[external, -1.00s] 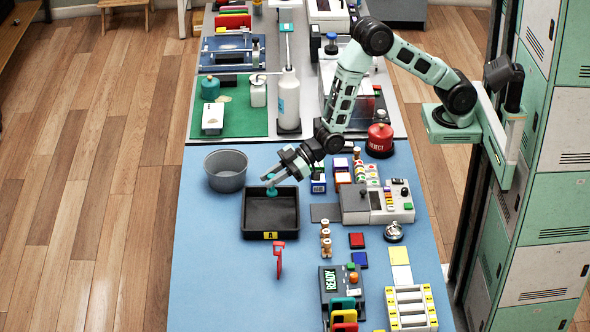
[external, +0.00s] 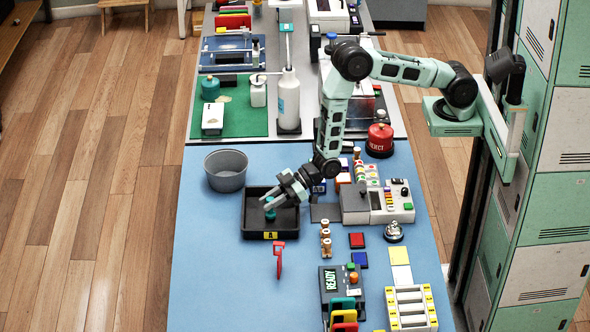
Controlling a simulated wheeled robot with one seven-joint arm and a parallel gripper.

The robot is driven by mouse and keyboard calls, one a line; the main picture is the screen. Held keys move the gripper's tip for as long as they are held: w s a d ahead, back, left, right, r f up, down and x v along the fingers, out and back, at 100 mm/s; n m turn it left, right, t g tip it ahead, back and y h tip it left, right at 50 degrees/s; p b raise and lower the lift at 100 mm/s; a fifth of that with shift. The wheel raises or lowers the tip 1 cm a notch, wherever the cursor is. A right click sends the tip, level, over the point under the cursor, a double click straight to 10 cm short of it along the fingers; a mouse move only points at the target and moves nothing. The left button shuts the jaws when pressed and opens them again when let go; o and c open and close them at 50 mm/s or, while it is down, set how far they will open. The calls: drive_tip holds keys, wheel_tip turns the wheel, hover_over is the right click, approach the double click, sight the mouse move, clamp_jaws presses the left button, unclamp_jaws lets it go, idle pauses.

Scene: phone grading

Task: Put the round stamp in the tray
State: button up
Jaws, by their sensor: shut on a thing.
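The black tray (external: 254,222) with a yellow label marked A on its front lies on the blue mat. My gripper (external: 268,204) is over the tray, pointing down and to the left. It is shut on a small teal thing, which looks like the round stamp (external: 270,213). The stamp is within the tray's outline in this view; whether it touches the tray floor I cannot tell. The gripper fingers hide part of the stamp and the tray's right side.
A grey round bin (external: 226,170) stands behind the tray to the left. A red tag-like thing (external: 279,258) is just in front. The mat's front left is clear.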

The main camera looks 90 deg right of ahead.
drive_tip(key=shift+f, duration=0.15)
drive_tip(key=o, duration=0.9)
drive_tip(key=shift+o, duration=0.2)
